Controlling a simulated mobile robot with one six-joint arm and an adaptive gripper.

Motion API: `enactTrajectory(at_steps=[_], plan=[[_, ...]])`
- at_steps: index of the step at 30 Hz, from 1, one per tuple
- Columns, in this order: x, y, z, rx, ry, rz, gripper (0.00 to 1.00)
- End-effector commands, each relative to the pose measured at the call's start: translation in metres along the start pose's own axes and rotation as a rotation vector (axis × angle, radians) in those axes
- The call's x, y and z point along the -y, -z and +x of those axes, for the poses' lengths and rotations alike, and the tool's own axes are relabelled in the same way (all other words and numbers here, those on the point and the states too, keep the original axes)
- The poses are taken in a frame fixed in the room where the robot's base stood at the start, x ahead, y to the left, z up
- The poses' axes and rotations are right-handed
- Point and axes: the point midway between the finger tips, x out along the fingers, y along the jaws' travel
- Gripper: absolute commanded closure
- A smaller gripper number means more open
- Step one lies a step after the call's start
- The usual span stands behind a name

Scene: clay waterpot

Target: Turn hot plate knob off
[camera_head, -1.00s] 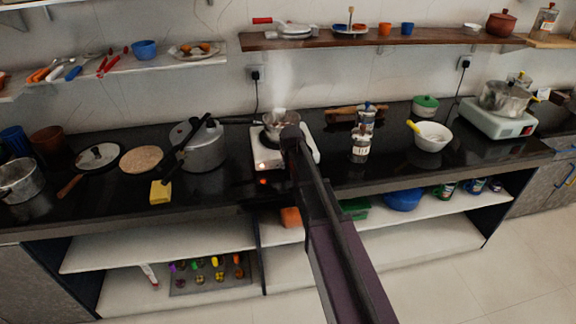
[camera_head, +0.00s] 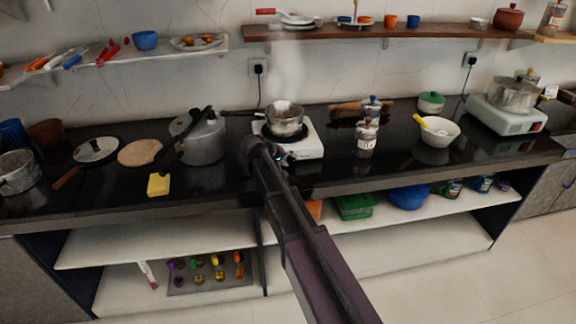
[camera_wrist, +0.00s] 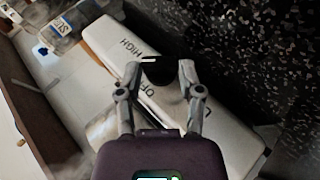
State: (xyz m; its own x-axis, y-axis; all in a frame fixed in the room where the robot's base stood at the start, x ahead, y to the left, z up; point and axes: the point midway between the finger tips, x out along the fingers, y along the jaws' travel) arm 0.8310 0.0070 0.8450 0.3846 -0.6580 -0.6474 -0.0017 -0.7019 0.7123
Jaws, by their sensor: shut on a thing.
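The white hot plate (camera_head: 308,148) stands on the black counter with a steaming metal pan (camera_head: 286,126) on it. In the wrist view its front panel (camera_wrist: 105,42) shows the words OFF and HIGH. The dark round knob (camera_wrist: 157,74) has a short white mark on its upper edge. The fingers of my gripper (camera_wrist: 160,72) are on both sides of the knob and shut on it. I cannot tell exactly which label the mark points at. In the head view my arm hides the knob and the hot plate's front left corner.
A pressure cooker (camera_head: 203,143) stands left of the hot plate, and a moka pot (camera_head: 366,138) stands to its right. A yellow sponge (camera_head: 158,184) lies near the counter's front edge. A white bowl (camera_head: 437,131) stands farther right. A wooden shelf (camera_head: 350,33) runs above.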

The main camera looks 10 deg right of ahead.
Motion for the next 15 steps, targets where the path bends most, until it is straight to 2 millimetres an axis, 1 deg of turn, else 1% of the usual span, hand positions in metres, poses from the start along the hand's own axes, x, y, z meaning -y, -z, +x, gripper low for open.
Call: enactTrajectory(at_steps=[1,9,15], plan=[[0.0076,-0.0028,0.0041,0.004,-0.031,-0.014,0.99],[0.0102,-0.0034,0.0043,0.005,-0.209,-0.088,0.99],[0.0103,-0.0033,0.0033,0.005,-0.297,-0.124,0.99]])
